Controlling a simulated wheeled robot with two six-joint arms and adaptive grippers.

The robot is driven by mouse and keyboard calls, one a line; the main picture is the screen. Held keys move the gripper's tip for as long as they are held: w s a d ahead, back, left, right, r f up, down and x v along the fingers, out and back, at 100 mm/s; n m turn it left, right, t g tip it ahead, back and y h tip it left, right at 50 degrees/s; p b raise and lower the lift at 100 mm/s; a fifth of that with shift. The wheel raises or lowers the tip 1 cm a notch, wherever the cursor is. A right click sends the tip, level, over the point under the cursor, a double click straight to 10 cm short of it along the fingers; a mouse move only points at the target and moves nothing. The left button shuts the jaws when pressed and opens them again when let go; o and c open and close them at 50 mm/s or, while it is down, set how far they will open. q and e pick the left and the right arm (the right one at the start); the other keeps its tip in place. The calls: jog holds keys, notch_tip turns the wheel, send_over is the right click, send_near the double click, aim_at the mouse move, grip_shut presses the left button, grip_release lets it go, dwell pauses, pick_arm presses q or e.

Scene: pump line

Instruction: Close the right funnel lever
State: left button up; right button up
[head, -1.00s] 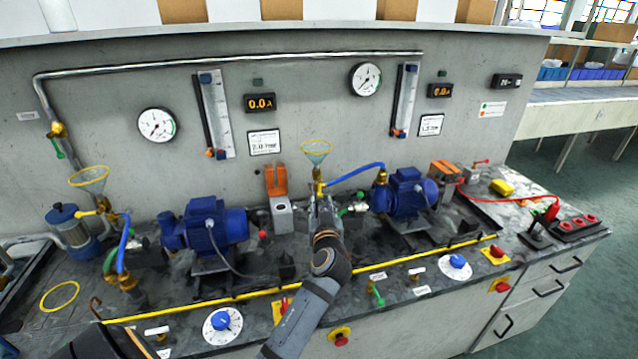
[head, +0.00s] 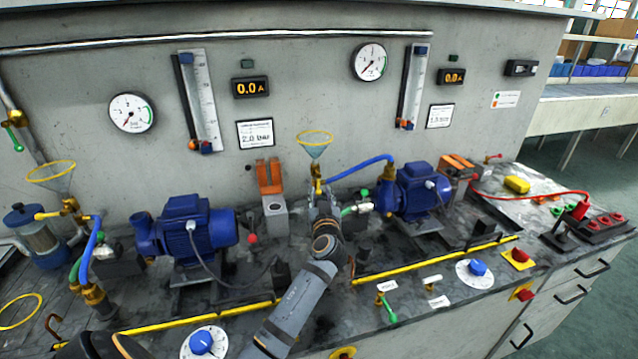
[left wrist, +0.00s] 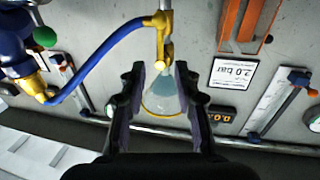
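The right funnel (head: 315,143), clear with a yellow rim, stands above a brass valve (head: 318,186) with a blue hose. My left gripper (head: 322,203) is just in front of this valve in the head view, and its fingers are hard to make out there. In the left wrist view, which looks upside down, the left gripper (left wrist: 168,75) is open. The funnel (left wrist: 162,100) appears between its two dark fingers. The brass valve with its yellow lever (left wrist: 160,50) lies just past the fingertips; I see no clear contact. My right gripper is not in view.
A blue pump (head: 195,232) stands left of the arm and another blue pump (head: 416,190) to the right. An orange-topped block (head: 270,178) is close on the left. The blue hose (head: 360,168) runs right from the valve. A second funnel (head: 52,175) stands far left.

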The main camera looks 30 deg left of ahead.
aim_at(319, 182)
pick_arm(q)
jog(key=x, duration=0.6)
jog(key=shift+a+f+p, duration=0.1)
jog(key=shift+p, duration=0.2)
grip_shut()
